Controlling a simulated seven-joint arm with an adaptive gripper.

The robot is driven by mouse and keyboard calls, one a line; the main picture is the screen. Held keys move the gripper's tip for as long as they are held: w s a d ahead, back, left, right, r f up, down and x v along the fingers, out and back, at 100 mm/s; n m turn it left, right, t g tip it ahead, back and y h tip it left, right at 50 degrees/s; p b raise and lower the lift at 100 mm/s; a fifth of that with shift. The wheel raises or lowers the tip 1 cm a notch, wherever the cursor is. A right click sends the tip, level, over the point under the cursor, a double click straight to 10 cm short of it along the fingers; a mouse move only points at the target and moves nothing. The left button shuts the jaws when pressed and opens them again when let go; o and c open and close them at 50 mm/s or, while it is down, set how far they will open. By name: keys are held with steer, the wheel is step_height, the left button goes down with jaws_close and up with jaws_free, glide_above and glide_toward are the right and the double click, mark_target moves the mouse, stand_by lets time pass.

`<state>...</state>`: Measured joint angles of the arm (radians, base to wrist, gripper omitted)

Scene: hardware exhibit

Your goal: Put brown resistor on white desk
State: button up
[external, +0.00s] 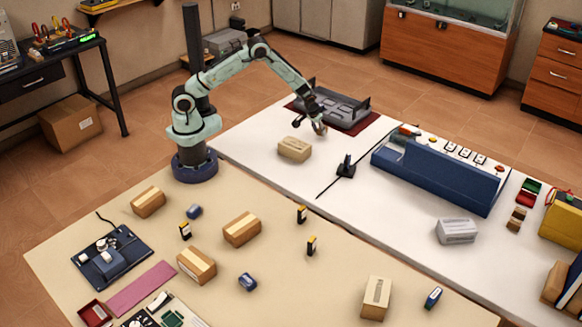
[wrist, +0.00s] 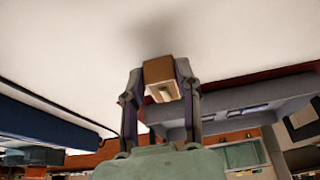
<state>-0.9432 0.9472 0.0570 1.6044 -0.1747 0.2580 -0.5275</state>
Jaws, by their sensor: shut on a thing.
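The brown resistor is a box-shaped brown block; in the wrist view (wrist: 160,72) it sits between the two fingers of my gripper (wrist: 160,88). My gripper is shut on it, with a finger at each side. In the external view my gripper (external: 309,127) is over the white desk (external: 262,131), and a tan block (external: 294,149), which looks like the resistor, shows just below and in front of the fingers. A soft shadow falls on the white surface beside the block in the wrist view. I cannot tell whether its underside touches the desk.
A grey tray (external: 334,104) on a dark red mat is behind my gripper. A small black stand (external: 346,167) and a long blue case (external: 437,178) are to the right. Several similar tan boxes lie on the beige table (external: 280,290). White desk around the block is clear.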

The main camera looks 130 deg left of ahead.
steer(key=shift+f, duration=0.85)
steer(key=shift+f, duration=0.15)
steer(key=o, duration=1)
steer(key=shift+o, duration=0.2)
steer(key=v, duration=1.2)
steer(key=shift+d+r, duration=0.15)
steer(key=shift+r, duration=0.1)
